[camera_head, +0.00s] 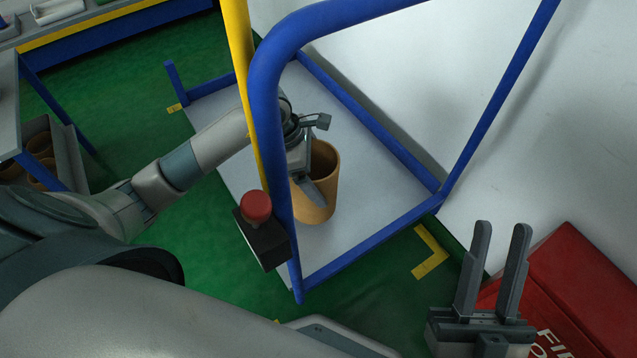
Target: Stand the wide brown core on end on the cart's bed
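The wide brown core (331,192) stands upright, open end up, on the cart's pale grey bed (365,205). My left arm reaches in from the left, past the cart's blue frame. My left gripper (318,196) is at the core's near left side, with one finger slanting down across its outer wall. The other finger is hidden, so I cannot tell whether the gripper grips the core or only rests beside it. My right gripper (502,228) is open and empty at the lower right, its two fingers pointing up, away from the core.
A red button on a black box (262,236) is on the near side. A red box (575,285) lies behind my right gripper. Shelving with brown cores (42,150) stands left.

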